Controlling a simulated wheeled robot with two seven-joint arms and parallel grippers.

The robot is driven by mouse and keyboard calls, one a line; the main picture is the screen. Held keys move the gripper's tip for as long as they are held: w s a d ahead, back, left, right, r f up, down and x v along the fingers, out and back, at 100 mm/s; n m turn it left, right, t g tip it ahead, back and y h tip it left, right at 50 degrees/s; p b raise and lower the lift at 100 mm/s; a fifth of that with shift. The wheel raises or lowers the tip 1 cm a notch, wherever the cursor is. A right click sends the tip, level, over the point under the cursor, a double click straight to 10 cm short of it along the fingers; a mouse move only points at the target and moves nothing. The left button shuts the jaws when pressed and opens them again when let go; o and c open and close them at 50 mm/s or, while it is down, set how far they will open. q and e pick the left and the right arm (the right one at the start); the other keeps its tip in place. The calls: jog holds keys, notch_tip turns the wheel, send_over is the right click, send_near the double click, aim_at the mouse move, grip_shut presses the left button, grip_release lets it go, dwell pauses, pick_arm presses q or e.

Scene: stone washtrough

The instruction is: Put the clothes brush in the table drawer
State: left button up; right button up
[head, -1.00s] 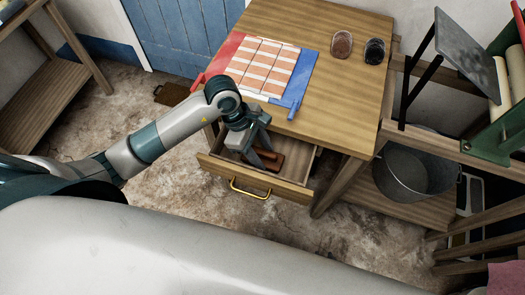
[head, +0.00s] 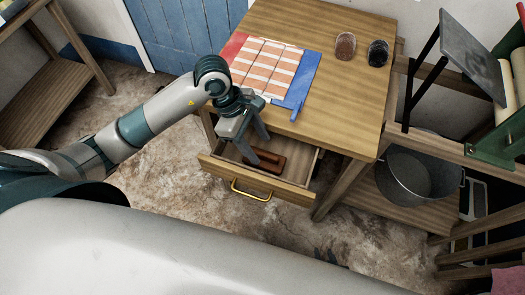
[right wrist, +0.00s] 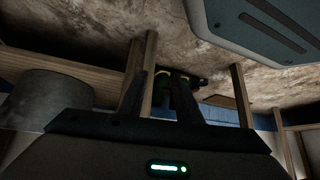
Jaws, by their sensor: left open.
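The reddish-brown clothes brush (head: 268,163) lies in the open table drawer (head: 293,191), which has a yellow handle. My left gripper (head: 261,150) is over the drawer, its two fingers spread and pointing down. One fingertip shows close beside the left end of the brush; whether it touches is not clear. The other finger is further back, near the table edge. Nothing is between the fingers. My right gripper is not in the head view.
The wooden table (head: 335,95) carries a red, white and blue checked cloth (head: 265,65), a reddish-brown jar (head: 345,46) and a dark jar (head: 378,53). A metal tub (head: 418,180) stands on a low shelf at right. The floor before the drawer is clear.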

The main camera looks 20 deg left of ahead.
pick_arm(q)
jog(key=b+v, duration=0.1)
jog(key=v, duration=0.6)
pick_arm(e)
jog(key=shift+s+d+f+g+h, duration=0.15)
jog(key=shift+d+f+g+h, duration=0.15)
jog(key=shift+d+f+g, duration=0.3)
pick_arm(q)
jog(key=shift+d, duration=0.1)
pick_arm(e)
jog(key=shift+s+d, duration=0.1)
